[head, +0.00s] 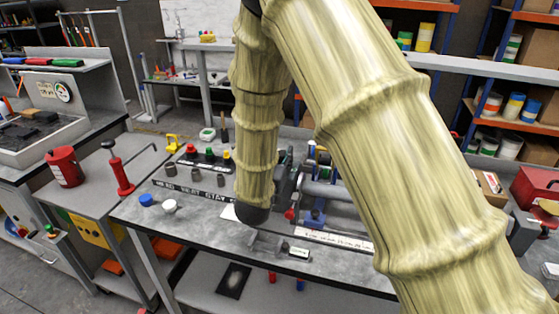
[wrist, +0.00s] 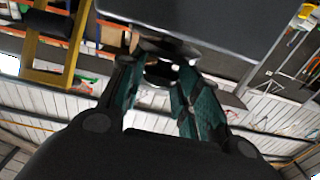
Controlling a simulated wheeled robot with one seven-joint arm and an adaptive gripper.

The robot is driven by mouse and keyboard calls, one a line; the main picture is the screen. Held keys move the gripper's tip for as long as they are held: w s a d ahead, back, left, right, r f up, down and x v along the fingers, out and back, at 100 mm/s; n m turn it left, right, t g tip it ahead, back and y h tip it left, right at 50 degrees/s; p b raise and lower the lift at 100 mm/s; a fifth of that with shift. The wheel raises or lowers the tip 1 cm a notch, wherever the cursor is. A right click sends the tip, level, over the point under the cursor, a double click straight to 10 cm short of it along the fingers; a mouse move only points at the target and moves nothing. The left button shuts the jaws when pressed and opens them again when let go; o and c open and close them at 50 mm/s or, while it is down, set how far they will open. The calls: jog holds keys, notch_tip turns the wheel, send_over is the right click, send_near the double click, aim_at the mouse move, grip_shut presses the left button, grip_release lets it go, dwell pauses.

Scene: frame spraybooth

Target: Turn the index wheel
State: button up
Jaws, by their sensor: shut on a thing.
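My gripper (wrist: 157,78) shows in the wrist view with its two teal-padded fingers on either side of a dark, shiny round part (wrist: 160,72). It is shut on this part, which sits under a large grey block (wrist: 205,25). I cannot tell for sure whether the part belongs to the index wheel. In the head view my arm hangs down over the grey workbench (head: 150,215), and its dark lower end is just above the bench beside the blue and grey fixture (head: 320,190). The fingers and the held part are hidden there.
A blue cap (head: 147,199) and a white cap (head: 169,206) stand at the bench's left. A red clamp (head: 120,170) and red can (head: 65,165) stand on the left-hand table.

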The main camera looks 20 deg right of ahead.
jog(key=n+t+y+b, duration=0.1)
jog(key=y, duration=0.1)
jog(key=n+y+b, duration=0.1)
jog(key=y, duration=0.1)
jog(key=n+t+y+b, duration=0.1)
jog(key=n+y, duration=0.1)
jog(key=shift+s+d+f+t, duration=0.2)
jog(key=shift+d+f+t, duration=0.1)
jog(key=shift+d+f, duration=0.05)
jog(key=shift+d+r+n+y+b, duration=0.1)
jog(key=shift+n+y+b, duration=0.55)
jog(key=shift+n+y, duration=0.7)
jog(key=shift+d+r+n+y+b, duration=0.1)
jog(key=shift+n+y+b, duration=0.6)
jog(key=shift+y, duration=1.15)
jog(key=shift+n+y, duration=0.35)
jog(key=shift+y, duration=0.05)
jog(key=o, duration=1)
jog(key=shift+w, duration=0.15)
jog(key=s, duration=0.4)
jog(key=s+d, duration=0.1)
jog(key=s, duration=0.3)
jog(key=s+d, duration=0.1)
jog(key=s, duration=0.2)
jog(key=shift+s+d, duration=0.2)
jog(key=shift+s, duration=0.2)
